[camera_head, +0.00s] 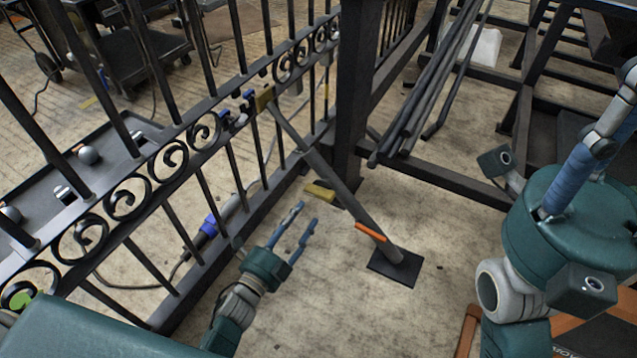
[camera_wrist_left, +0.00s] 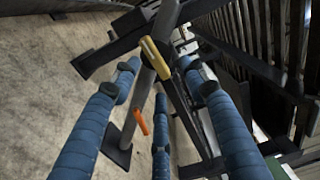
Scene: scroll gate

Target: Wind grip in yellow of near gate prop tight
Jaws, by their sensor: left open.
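The near gate prop (camera_head: 330,182) is a grey diagonal tube. My left gripper (camera_head: 306,214) is open and empty, just below the yellow grip. In the left wrist view the yellow grip (camera_wrist_left: 155,58) appears between the blue fingertips (camera_wrist_left: 160,78), with no clear contact.
The black scroll gate (camera_head: 160,165) stands along the left, with a dark post (camera_head: 355,90) behind the prop. Dark pipes (camera_head: 435,80) lie on a steel rack at the upper right. A blue-and-black tool (camera_head: 208,228) lies by the gate's foot. Floor around the plate is clear.

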